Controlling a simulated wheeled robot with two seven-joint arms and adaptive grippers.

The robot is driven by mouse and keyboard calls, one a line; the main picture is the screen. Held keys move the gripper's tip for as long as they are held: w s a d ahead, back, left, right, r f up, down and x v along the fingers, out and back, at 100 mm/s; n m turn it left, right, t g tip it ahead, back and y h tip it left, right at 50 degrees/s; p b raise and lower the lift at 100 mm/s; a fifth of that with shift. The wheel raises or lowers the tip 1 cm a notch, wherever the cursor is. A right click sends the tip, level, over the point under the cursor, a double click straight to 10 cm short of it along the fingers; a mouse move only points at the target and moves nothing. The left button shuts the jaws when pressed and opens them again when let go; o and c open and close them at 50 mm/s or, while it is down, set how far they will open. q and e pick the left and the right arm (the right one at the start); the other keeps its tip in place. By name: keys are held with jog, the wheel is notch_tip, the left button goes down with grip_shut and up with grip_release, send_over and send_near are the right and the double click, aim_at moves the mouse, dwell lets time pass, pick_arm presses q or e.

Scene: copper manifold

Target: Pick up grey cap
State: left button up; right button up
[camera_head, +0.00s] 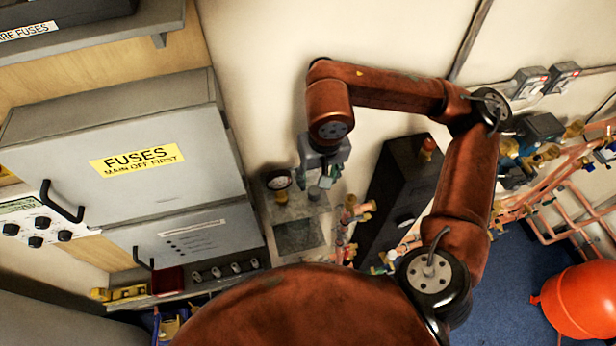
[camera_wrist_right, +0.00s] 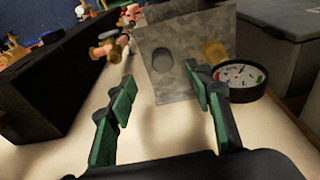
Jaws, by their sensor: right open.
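A small dark grey round shape, which looks like the grey cap (camera_wrist_right: 162,62), sits on a mottled grey metal plate (camera_wrist_right: 188,42) in the right wrist view. It also shows in the head view as a small grey spot (camera_head: 314,194) just below my right gripper (camera_head: 322,177). In the right wrist view, my right gripper (camera_wrist_right: 163,84) is open with green-padded fingers. The cap appears between the fingertips in the picture and beyond them, with nothing held. I cannot tell the exact gap. My left gripper is not in view.
A pressure gauge (camera_wrist_right: 237,77) with a brass fitting sits right of the fingers. A black box (camera_wrist_right: 42,85) stands left. In the head view, a grey fuse cabinet (camera_head: 120,130) is left, copper pipes (camera_head: 560,190) and a red-orange tank (camera_head: 585,300) right.

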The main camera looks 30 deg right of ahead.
aim_at(314, 191)
jog(key=shift+w+f, duration=0.25)
jog(key=shift+w, duration=0.15)
jog(key=shift+w+a+f, duration=0.1)
jog(key=shift+f, duration=0.25)
jog(key=shift+s+f+p, duration=0.3)
jog(key=shift+f+p, duration=0.05)
jog(key=shift+f, duration=0.35)
jog(key=shift+w+d+f+p, duration=0.1)
jog(key=shift+w+f+p, duration=0.15)
jog(key=shift+f, duration=0.35)
jog(key=shift+w+d+f+p, duration=0.15)
jog(key=shift+f+p, duration=0.2)
jog(key=shift+f, duration=0.2)
jog(key=shift+w+f, duration=0.15)
jog(key=shift+f, duration=0.4)
jog(key=shift+w+f, duration=0.15)
jog(key=shift+f, duration=0.6)
jog(key=c, duration=0.7)
jog(key=shift+c, duration=1.1)
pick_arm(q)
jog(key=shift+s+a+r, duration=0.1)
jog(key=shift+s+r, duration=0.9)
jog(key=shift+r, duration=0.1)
pick_arm(e)
jog(key=shift+a, duration=0.1)
